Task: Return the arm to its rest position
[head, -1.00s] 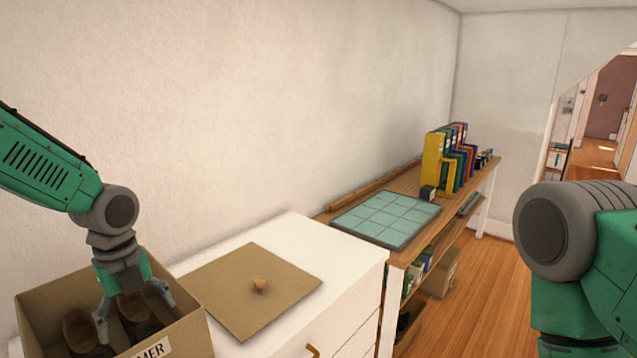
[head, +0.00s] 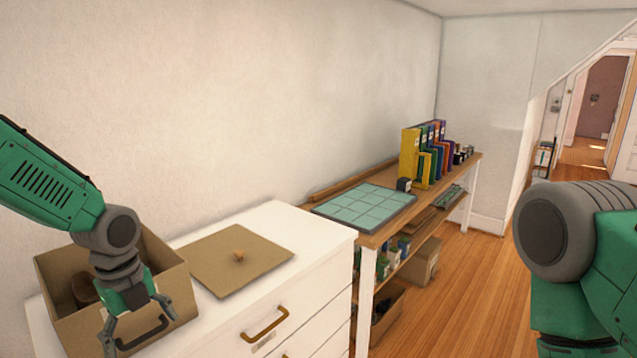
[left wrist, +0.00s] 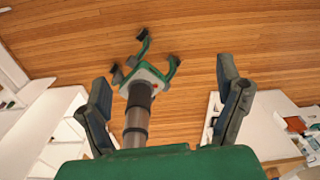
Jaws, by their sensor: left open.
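My left arm comes in from the left in the head view. My left gripper (head: 140,328) is open and empty, with its fingers pointing down in front of an open cardboard box (head: 165,255). A dark brown thing (head: 84,290) shows inside the box, partly hidden by the arm. In the left wrist view the two fingers of my left gripper (left wrist: 165,85) are spread with nothing between them. Only links of my right arm show in the head view, at the right edge.
A white drawer cabinet (head: 300,240) carries the box and a flat brown board (head: 215,262) with a small knob (head: 239,256). Beyond it is a wooden shelf table (head: 388,215) with a tiled panel (head: 365,205) and several binders (head: 425,150). Wooden floor (head: 450,290) is clear at the right.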

